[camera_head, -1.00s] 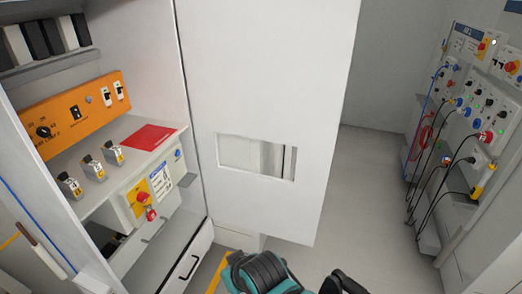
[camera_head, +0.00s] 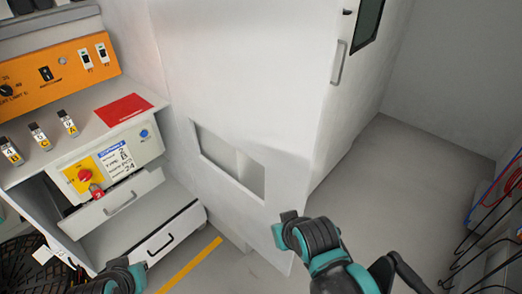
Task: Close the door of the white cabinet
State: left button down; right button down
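The white cabinet door (camera_head: 250,75) stands open as a tall panel in the middle of the head view, with a rectangular cutout low on it. Teal and black links of my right arm are at the lower centre, with one teal part close to the door's lower free edge; contact cannot be told. A dark part that looks like my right gripper (camera_head: 402,268) shows at the bottom, its fingers unclear. Only a joint of my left arm shows at the bottom left; my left gripper is out of view.
An orange panel (camera_head: 60,72), a red card (camera_head: 124,109) and an open drawer (camera_head: 170,238) are at the left. Cables (camera_head: 495,215) hang at the right edge. Grey floor (camera_head: 410,190) is clear between.

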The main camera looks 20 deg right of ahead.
aim_at(256, 74)
jog(key=l+u, duration=0.45)
jog(key=l, duration=1)
jog(key=i+l+u, duration=0.1)
jog(key=l+u, duration=0.25)
jog(key=l, duration=0.2)
jog(key=l+u, duration=0.35)
jog(key=l, duration=0.25)
jog(key=l+u, duration=0.35)
jog(key=l, duration=0.25)
jog(key=k+l, duration=0.15)
jog(key=l+u, duration=0.25)
jog(key=l, duration=0.85)
jog(key=k, duration=0.05)
